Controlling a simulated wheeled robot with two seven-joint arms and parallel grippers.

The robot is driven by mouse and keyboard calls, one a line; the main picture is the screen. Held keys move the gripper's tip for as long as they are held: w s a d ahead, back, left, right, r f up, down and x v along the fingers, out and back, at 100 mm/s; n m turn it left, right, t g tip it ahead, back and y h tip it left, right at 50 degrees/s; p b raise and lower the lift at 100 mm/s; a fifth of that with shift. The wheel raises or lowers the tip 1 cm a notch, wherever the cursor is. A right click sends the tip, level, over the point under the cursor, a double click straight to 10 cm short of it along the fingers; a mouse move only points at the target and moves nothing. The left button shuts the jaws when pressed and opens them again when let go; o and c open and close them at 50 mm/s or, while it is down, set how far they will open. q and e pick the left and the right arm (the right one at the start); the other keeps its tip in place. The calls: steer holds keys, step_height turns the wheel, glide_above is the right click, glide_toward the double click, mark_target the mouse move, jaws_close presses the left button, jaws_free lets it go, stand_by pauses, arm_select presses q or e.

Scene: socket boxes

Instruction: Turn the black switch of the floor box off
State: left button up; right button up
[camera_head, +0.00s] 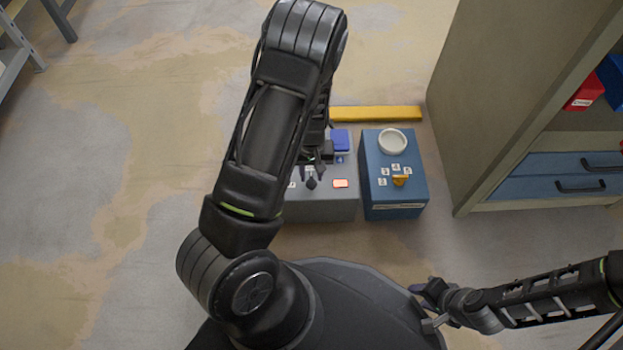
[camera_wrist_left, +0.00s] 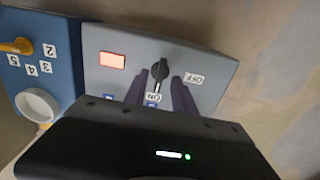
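The grey floor box (camera_head: 325,210) stands on the floor, partly hidden under my left arm. In the left wrist view its top shows a black switch (camera_wrist_left: 160,70), an ON label (camera_wrist_left: 153,97) and an OFF label (camera_wrist_left: 194,78). The switch's narrow end appears to point towards ON. A red-orange lit rectangle (camera_wrist_left: 112,61) is beside it. My left gripper (camera_wrist_left: 158,84) is open, with one dark finger to each side of the switch; contact cannot be told. My right gripper (camera_head: 426,306) is low right, with its fingers apart and empty, away from the boxes.
A blue box (camera_head: 395,200) with a white ring (camera_head: 393,141), a yellow handle (camera_head: 401,180) and number labels stands close to the right. A yellow bar (camera_head: 375,113) lies behind. A cabinet (camera_head: 500,100) with blue drawers stands further right.

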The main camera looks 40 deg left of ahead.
arm_select(q)
steer(key=shift+f, duration=0.85)
steer(key=shift+c, duration=0.5)
jaws_close()
